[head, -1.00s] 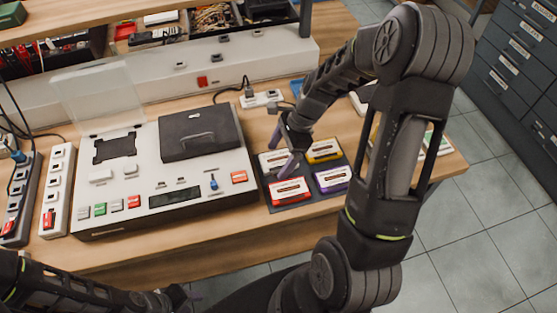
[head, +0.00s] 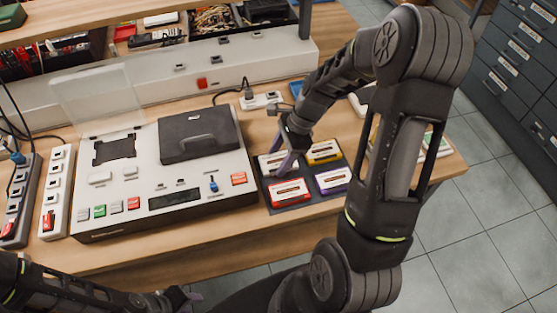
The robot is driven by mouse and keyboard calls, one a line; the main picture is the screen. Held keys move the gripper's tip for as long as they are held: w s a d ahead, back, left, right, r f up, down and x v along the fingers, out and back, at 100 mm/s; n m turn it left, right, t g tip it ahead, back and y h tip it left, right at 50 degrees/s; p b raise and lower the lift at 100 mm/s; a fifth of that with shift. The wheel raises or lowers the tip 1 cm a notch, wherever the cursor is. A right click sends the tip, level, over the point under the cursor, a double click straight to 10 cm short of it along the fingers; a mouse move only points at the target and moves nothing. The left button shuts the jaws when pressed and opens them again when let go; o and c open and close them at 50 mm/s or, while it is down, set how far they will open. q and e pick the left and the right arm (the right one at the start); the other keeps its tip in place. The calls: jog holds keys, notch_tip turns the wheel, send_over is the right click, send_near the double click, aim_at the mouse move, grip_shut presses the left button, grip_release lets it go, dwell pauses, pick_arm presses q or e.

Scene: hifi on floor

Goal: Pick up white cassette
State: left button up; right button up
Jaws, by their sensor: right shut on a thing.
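The white cassette (head: 268,164) lies in the back left spot of a dark tray (head: 304,199). My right gripper (head: 281,156) reaches down over it from behind and is shut on it, partly hiding it. I cannot tell whether the cassette is lifted off the tray. A red cassette (head: 289,192), a yellow cassette (head: 324,152) and a purple cassette (head: 332,180) share the tray. My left gripper (head: 183,298) is at the bottom edge, away from the cassettes; its jaws are too unclear to read.
A white cassette deck (head: 220,187) with an open clear lid (head: 97,97) stands left of the tray. Power strips (head: 56,190) lie at the far left. A small socket block (head: 261,100) is behind the tray. My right arm covers the table's right part.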

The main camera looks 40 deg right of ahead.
aim_at(280, 161)
jog(key=shift+r, duration=0.1)
notch_tip(280, 161, up, 10)
dwell(0.4)
dwell(0.5)
